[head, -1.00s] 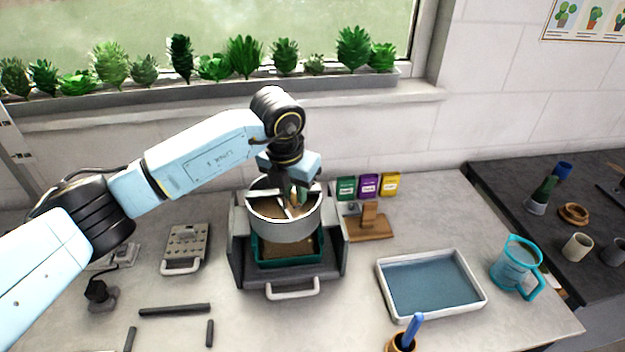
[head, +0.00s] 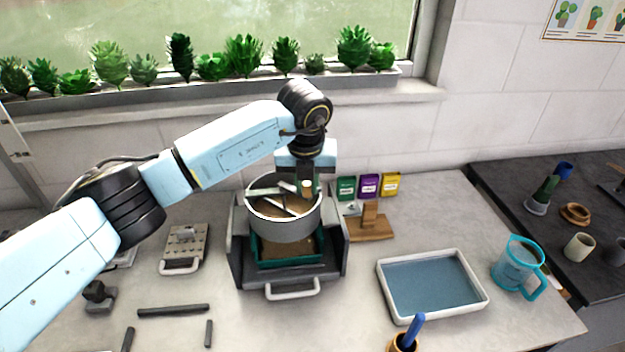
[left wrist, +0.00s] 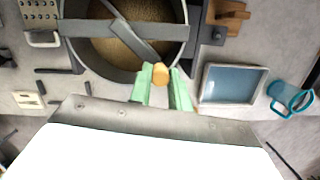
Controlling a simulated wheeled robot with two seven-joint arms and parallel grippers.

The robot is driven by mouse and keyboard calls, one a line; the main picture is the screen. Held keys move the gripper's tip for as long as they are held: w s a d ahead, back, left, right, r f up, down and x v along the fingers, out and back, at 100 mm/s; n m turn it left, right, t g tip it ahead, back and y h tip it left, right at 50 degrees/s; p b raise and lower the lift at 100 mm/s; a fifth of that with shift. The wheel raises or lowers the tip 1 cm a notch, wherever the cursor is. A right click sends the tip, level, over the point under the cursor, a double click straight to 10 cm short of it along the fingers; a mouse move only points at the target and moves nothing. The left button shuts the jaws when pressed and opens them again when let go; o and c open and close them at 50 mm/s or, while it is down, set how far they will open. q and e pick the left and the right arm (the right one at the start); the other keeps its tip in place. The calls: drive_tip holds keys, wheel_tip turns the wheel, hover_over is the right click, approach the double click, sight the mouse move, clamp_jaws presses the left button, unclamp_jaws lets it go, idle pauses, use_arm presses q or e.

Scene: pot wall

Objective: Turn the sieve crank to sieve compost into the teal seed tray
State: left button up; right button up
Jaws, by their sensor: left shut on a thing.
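The sieve (head: 282,228) is a round grey drum with brown compost inside, held in a dark frame above the teal seed tray (head: 262,261). Brown compost shows in the tray. The crank arm (left wrist: 133,40) crosses the sieve's open top and ends in a wooden knob (left wrist: 160,75). My left gripper (left wrist: 164,85) has green fingers shut on the crank knob, at the right side of the sieve rim in the head view. My right gripper is in neither view.
A white-rimmed tray with a blue-grey inside (head: 432,286) and a teal jug (head: 518,267) stand to the right. A wooden block (head: 369,224) and seed packets (head: 369,186) stand behind. A perforated plate (head: 185,246) and dark bars (head: 173,310) lie left.

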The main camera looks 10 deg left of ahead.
use_arm(q)
drive_tip(key=shift+w+d+n+y+b, duration=0.2)
drive_tip(key=shift+w+n, duration=0.2)
drive_tip(key=shift+n, duration=0.3)
drive_tip(key=shift+w+d+n+y+b, duration=0.15)
drive_tip(key=shift+w+n, duration=0.25)
drive_tip(key=shift+n, duration=0.3)
drive_tip(key=shift+w, duration=0.1)
drive_tip(key=w+n+b, duration=0.1)
drive_tip(key=n, duration=0.1)
drive_tip(key=w+n+b, duration=0.1)
drive_tip(key=n, duration=0.1)
drive_tip(key=shift+w+d+y, duration=0.1)
drive_tip(key=shift+w+y, duration=0.05)
drive_tip(key=shift+y, duration=0.2)
drive_tip(key=o, duration=0.7)
drive_tip(key=shift+g, duration=0.3)
drive_tip(key=shift+r+p, duration=1.55)
drive_tip(key=shift+r, duration=0.95)
